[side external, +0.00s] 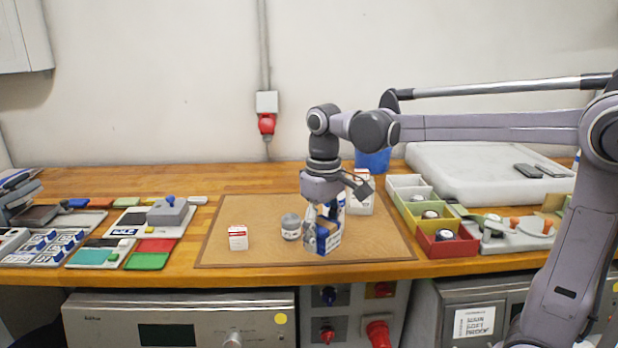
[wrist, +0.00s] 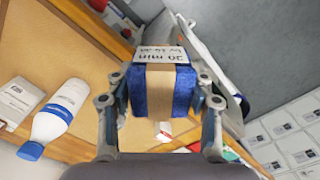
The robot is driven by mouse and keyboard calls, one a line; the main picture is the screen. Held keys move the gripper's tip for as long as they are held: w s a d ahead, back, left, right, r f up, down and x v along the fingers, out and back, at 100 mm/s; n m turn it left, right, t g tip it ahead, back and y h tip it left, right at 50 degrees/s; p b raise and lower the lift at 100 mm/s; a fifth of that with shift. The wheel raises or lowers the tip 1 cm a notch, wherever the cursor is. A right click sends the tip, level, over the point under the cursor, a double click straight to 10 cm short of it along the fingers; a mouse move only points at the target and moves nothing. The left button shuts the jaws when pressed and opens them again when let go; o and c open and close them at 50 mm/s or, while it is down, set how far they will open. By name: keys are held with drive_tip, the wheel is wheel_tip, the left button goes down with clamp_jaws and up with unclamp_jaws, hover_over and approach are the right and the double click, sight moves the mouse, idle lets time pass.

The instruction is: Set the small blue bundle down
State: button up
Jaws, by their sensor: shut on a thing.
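The small blue bundle (wrist: 181,92) has a tan band round its middle and a white label lettered "20 min" at one end. My gripper (wrist: 160,105) is shut on it, with one finger against each blue side in the wrist view. In the side external view my gripper (side external: 324,214) points down over the right half of the tan mat (side external: 265,210), with the bundle (side external: 322,242) low between its fingers. The fingers partly cover the bundle there. I cannot tell whether its underside touches the mat.
A small white box (side external: 238,238) and a grey-lidded jar (side external: 291,227) stand left of my gripper. A taller white box (side external: 360,198) stands behind it. Coloured bins (side external: 447,247) line the mat's right side. The mat's back left is clear.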

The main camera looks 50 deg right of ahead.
drive_tip(key=w+d+r+m, duration=0.2)
drive_tip(key=w+d, duration=0.3)
drive_tip(key=w, duration=0.2)
drive_tip(key=w+d+r+m, duration=0.25)
drive_tip(key=w+d, duration=0.25)
drive_tip(key=w, duration=0.3)
drive_tip(key=w+d+f+m, duration=0.2)
drive_tip(key=w+d, duration=0.1)
drive_tip(key=d, duration=0.3)
drive_tip(key=w+d+f+m, duration=0.2)
drive_tip(key=w+d+m, duration=0.1)
drive_tip(key=d, duration=0.3)
drive_tip(key=shift+n, duration=0.25)
drive_tip(key=shift+a+f, duration=0.1)
drive_tip(key=shift+f, duration=6.45)
drive_tip(key=shift+f, duration=0.1)
drive_tip(key=o, duration=1.3)
